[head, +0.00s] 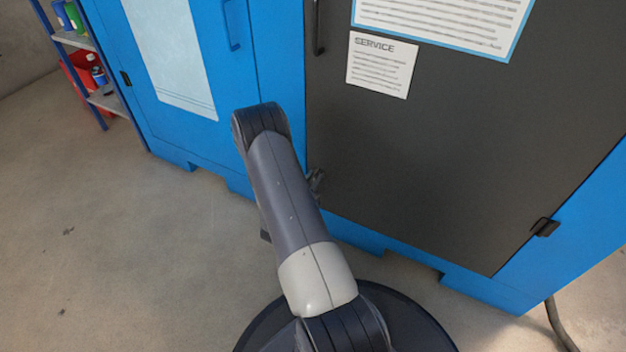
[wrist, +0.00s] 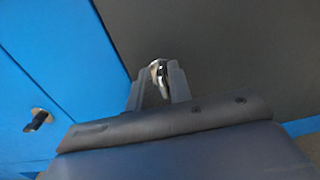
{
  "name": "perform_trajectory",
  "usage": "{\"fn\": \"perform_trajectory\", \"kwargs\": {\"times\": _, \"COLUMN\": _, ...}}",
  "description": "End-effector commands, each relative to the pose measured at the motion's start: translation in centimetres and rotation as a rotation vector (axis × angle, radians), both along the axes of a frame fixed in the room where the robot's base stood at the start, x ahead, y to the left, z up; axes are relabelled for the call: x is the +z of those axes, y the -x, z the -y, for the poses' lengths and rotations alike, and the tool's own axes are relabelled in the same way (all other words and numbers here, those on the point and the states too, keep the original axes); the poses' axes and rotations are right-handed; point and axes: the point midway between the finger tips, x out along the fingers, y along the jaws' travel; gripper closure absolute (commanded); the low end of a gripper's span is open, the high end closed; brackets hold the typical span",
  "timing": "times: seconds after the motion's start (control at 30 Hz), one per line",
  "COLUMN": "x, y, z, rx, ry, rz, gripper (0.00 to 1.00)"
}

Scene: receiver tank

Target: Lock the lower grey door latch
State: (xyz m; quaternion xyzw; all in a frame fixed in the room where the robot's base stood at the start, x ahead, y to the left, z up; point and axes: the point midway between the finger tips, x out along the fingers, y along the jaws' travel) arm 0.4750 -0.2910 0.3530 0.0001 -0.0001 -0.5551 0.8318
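The dark grey door (head: 450,150) fills the right of the head view and the upper right of the wrist view (wrist: 240,50). Its lower latch (wrist: 158,72) has a bright metal plate and a dark lever, near the door's left edge by the blue panel. In the wrist view my gripper (wrist: 156,86) is open, with one finger on each side of the latch. The lever sits between the fingers, nearer the right one; I cannot tell whether it touches. In the head view my arm hides most of the gripper and latch; a small dark part shows beside the arm.
A second latch with a black lever (wrist: 38,120) is on the blue door at left. A black handle (head: 319,28) is higher on the grey door, and a black hinge (head: 543,227) is at its right edge. A shelf (head: 105,100) stands far left. Floor at left is clear.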

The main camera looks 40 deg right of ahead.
Motion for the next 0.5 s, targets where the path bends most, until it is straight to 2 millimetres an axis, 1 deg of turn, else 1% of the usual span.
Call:
{"fn": "perform_trajectory", "kwargs": {"times": 0.03, "x": -0.01, "y": 0.01, "z": -0.02, "rx": 0.000, "ry": 0.000, "rz": 0.000, "gripper": 0.85}}
{"fn": "perform_trajectory", "kwargs": {"times": 0.2, "x": -0.02, "y": 0.02, "z": -0.02, "rx": 0.000, "ry": 0.000, "rz": 0.000, "gripper": 0.99}}
{"fn": "perform_trajectory", "kwargs": {"times": 0.23, "x": -0.02, "y": 0.02, "z": -0.02, "rx": 0.000, "ry": 0.000, "rz": 0.000, "gripper": 1.00}}
{"fn": "perform_trajectory", "kwargs": {"times": 0.5, "x": -0.07, "y": 0.05, "z": -0.01, "rx": 0.000, "ry": -0.004, "rz": 0.010, "gripper": 1.00}}
